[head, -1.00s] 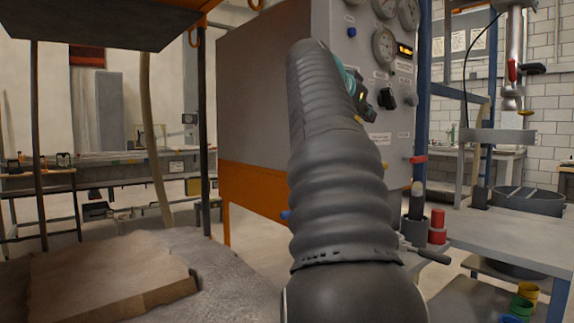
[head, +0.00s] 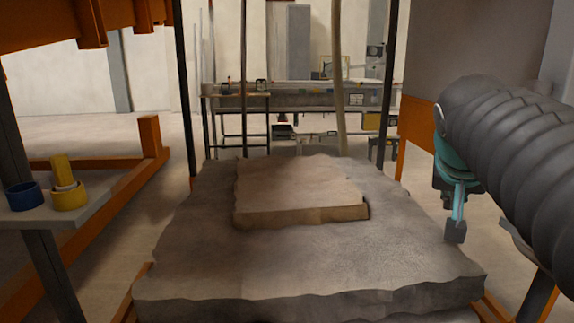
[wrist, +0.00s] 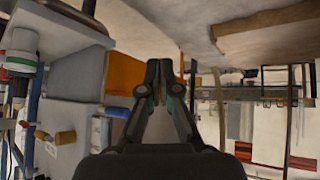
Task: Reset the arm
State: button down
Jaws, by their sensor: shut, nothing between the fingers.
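My arm in its dark ribbed sleeve comes in from the right of the head view. My gripper (head: 455,232) hangs at its far end, pointing down, with teal parts showing above the tip. The sleeve hides part of what lies to the right.
A brown slab (head: 300,195) lies on the sandbed. Blue (head: 24,195) and yellow (head: 69,196) cups stand on a side shelf at left. Dark posts and a hanging hose (head: 338,80) rise behind the bed. An orange-and-grey cabinet (head: 418,135) stands at right, partly behind my arm.

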jog(key=s+a+f+n+y, duration=0.1)
jog(key=s+a+f+n, duration=0.1)
jog(key=s+a+f, duration=0.2)
jog(key=s+a+f+n+y, duration=0.2)
jog(key=s+a+f, duration=0.2)
jog(key=f, duration=0.6)
jog(key=s+a+f+n+g+y, duration=0.1)
jog(key=s+a+f+n+y, duration=0.1)
jog(key=s+a+f, duration=0.2)
notch_tip(320, 180, down, 3)
jog(key=a, duration=0.3)
jog(key=shift+d, duration=0.1)
